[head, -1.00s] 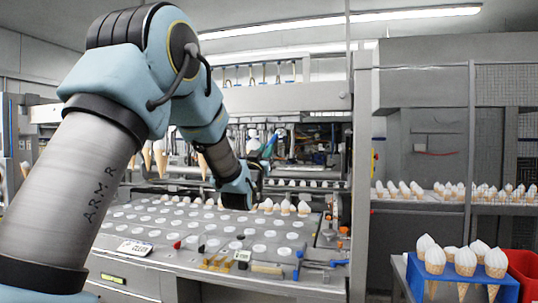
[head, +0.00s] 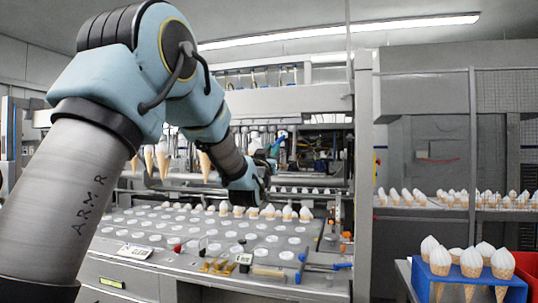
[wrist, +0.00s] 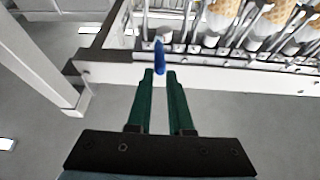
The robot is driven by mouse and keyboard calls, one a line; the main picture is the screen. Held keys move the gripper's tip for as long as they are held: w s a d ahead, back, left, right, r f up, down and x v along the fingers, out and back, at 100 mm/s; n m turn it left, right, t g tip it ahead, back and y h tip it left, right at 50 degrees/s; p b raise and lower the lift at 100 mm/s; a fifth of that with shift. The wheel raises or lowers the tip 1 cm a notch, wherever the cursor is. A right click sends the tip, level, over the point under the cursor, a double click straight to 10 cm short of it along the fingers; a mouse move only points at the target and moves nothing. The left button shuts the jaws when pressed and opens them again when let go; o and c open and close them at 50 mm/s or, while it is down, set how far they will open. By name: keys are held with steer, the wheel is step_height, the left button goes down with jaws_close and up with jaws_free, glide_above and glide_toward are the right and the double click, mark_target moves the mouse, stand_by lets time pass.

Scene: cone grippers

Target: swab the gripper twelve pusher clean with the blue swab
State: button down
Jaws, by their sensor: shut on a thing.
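The blue swab (wrist: 159,57) stands out from between the green fingertips of my gripper (wrist: 160,76) in the wrist view. My gripper is shut on it. The swab's upper end overlaps the lower edge of a row of metal rods and clamps (wrist: 185,22); whether it touches a pusher, I cannot tell. Several cones are held along that row to the right. I see no number that marks gripper twelve or its pusher. In the head view my wrist (head: 245,180) reaches in over the machine deck, and the fingertips are too small to make out.
A white rail (wrist: 215,72) runs below the rods. The machine deck (head: 130,215) has several white discs and a row of cones (head: 287,213). Several cones hang left of my forearm (head: 162,160). A blue rack (head: 450,286) with cones and a red bin stand at the right.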

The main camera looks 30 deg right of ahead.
steer(key=b, duration=0.6)
steer(key=shift+w, duration=0.1)
stand_by(1.3)
steer(key=s+a+b, duration=0.4)
steer(key=shift+s, duration=0.25)
stand_by(0.4)
